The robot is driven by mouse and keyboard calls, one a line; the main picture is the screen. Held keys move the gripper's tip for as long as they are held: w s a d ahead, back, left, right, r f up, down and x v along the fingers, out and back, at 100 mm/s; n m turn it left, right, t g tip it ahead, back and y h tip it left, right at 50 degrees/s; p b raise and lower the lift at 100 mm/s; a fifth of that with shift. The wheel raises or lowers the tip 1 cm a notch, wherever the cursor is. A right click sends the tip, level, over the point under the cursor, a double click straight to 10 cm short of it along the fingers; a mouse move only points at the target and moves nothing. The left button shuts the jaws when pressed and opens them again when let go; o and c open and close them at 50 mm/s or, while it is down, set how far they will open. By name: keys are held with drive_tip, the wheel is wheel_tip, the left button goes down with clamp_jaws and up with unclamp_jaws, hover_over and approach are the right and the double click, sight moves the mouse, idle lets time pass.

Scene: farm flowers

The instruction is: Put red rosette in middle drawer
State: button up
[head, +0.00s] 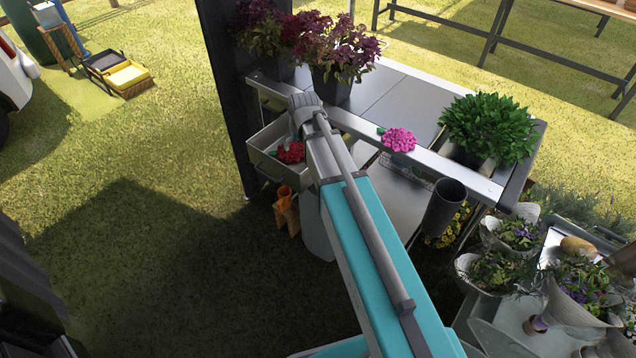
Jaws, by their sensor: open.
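A red rosette (291,152) shows just left of my arm, over the inside of a pulled-out metal drawer (262,164) under the left end of the metal table. It appears to lie in the drawer, but my arm covers its right side, so I cannot tell if anything touches it. I cannot tell from this view which level this drawer is. My arm reaches up from the bottom to the table's front edge, and its far end bends down out of sight. My gripper is hidden behind the arm.
Dark red potted plants (340,50) and a green plant (488,125) stand on the table. A dark cylinder (446,205) hangs in front.

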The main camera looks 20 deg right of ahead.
drive_tip(key=s+d+m+g, duration=0.1)
drive_tip(key=s+g, duration=0.2)
drive_tip(key=s, duration=1.6)
drive_tip(key=shift+s+d+f, duration=0.15)
drive_tip(key=shift+f, duration=0.2)
